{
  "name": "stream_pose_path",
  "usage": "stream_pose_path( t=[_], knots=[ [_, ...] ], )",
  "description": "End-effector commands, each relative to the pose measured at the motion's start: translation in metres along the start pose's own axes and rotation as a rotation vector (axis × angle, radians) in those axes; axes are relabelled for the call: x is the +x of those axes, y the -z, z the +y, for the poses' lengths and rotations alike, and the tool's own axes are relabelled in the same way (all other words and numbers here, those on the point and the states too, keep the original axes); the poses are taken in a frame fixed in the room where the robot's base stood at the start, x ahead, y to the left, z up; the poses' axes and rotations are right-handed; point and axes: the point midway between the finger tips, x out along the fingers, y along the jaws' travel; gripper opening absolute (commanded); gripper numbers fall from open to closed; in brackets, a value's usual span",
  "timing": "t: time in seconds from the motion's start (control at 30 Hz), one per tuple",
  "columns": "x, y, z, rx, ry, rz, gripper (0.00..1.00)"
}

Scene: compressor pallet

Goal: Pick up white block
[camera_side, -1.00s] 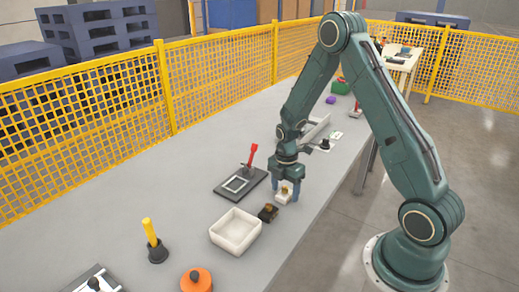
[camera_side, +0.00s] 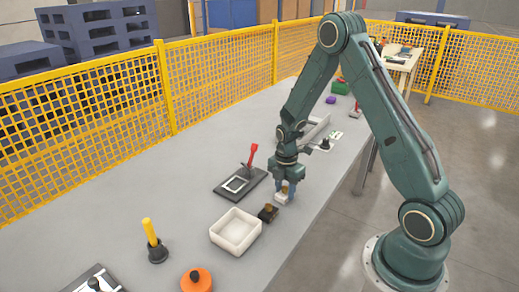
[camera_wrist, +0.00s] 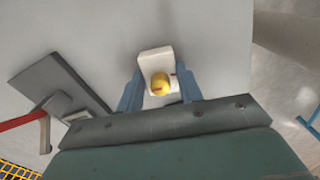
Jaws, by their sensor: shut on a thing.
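The white block (camera_side: 281,198) stands on the grey table near its front edge, with a small brass-yellow knob on top. In the wrist view the white block (camera_wrist: 154,62) lies between the two blue-grey fingers, its yellow knob (camera_wrist: 160,82) facing the camera. My gripper (camera_side: 285,192) reaches straight down around the block, and it also shows in the wrist view (camera_wrist: 160,92). The fingers are shut on the block's sides. The block appears to be at table level; I cannot tell whether it is clear of the surface.
A dark block (camera_side: 268,213) with a brass knob sits just beside the white one. A white tray (camera_side: 235,231) is in front, and a black fixture plate (camera_side: 229,191) with a red-handled clamp (camera_side: 253,154) lies to the left. The table's front edge is close on the right.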

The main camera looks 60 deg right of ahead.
Motion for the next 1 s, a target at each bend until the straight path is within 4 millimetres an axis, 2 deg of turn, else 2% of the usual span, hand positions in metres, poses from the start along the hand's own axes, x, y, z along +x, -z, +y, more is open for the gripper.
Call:
stream_pose_path(
  t=[0.27, 0.53, 0.77, 1.0],
  knots=[
    [-0.004, 0.0, 0.0, 0.0, -0.001, 0.0, 0.11],
    [-0.024, 0.0, 0.0, 0.0, -0.002, -0.001, 0.11],
    [-0.06, 0.0, -0.001, 0.0, -0.005, -0.001, 0.11],
    [-0.111, 0.0, -0.001, 0.0, -0.007, -0.002, 0.11]
  ],
)
